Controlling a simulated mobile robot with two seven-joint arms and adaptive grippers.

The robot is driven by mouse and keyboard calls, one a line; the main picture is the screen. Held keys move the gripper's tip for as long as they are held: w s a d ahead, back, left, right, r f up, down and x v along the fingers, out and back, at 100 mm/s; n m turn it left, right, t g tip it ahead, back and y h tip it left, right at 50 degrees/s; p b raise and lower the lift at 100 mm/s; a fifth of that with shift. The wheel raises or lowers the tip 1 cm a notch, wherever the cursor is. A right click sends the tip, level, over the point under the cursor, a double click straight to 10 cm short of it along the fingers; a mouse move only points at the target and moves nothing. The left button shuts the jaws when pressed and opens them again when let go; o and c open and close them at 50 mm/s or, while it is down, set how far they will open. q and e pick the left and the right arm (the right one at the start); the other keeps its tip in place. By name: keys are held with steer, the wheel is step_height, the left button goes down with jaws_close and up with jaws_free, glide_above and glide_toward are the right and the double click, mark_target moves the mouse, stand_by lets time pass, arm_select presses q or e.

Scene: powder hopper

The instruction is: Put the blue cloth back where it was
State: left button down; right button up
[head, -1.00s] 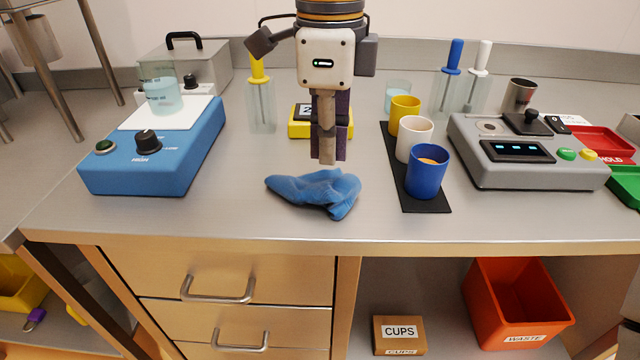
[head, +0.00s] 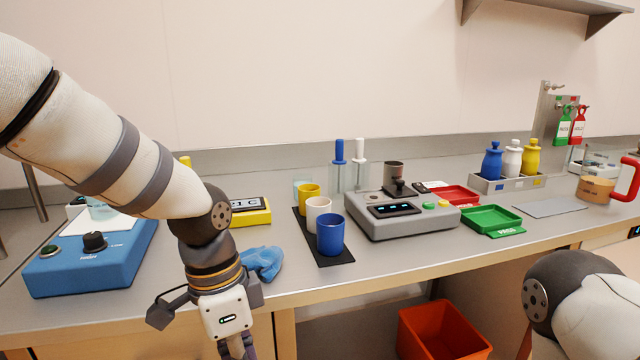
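The blue cloth (head: 262,262) lies crumpled on the steel counter near its front edge. The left forearm hides part of it. My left gripper (head: 238,348) points down at the bottom of the head view, in front of the cloth and apart from it as far as I can see. Its fingertips are cut off by the frame edge, so whether they are open or shut is unclear. My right arm shows at the lower right, but its gripper is out of view.
Right of the cloth, blue (head: 331,236), white (head: 318,214) and yellow cups stand on a black mat (head: 335,257). A grey console (head: 402,217) is beyond them. A blue device (head: 90,262) stands left. An orange bin (head: 440,335) is below the counter.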

arm_select(q)
steer(key=s+a+f+n, duration=0.2)
steer(key=s+f+n, duration=0.3)
steer(key=f, duration=0.5)
steer(key=s+a+f+n, duration=0.2)
steer(key=s+f, duration=0.6)
steer(key=f, duration=0.2)
steer(key=s+a+f+n, duration=0.2)
steer(key=s+a+n, duration=0.1)
steer(key=s, duration=0.4)
steer(key=s+a+f+n+y, duration=0.1)
steer(key=s+a+f+n, duration=0.1)
steer(key=s+a, duration=0.3)
steer(key=s+n, duration=0.1)
steer(key=s, duration=0.2)
steer(key=shift+f+g, duration=0.3)
steer(key=shift+f, duration=0.05)
arm_select(e)
steer(key=shift+w, duration=0.25)
steer(key=shift+c, duration=0.2)
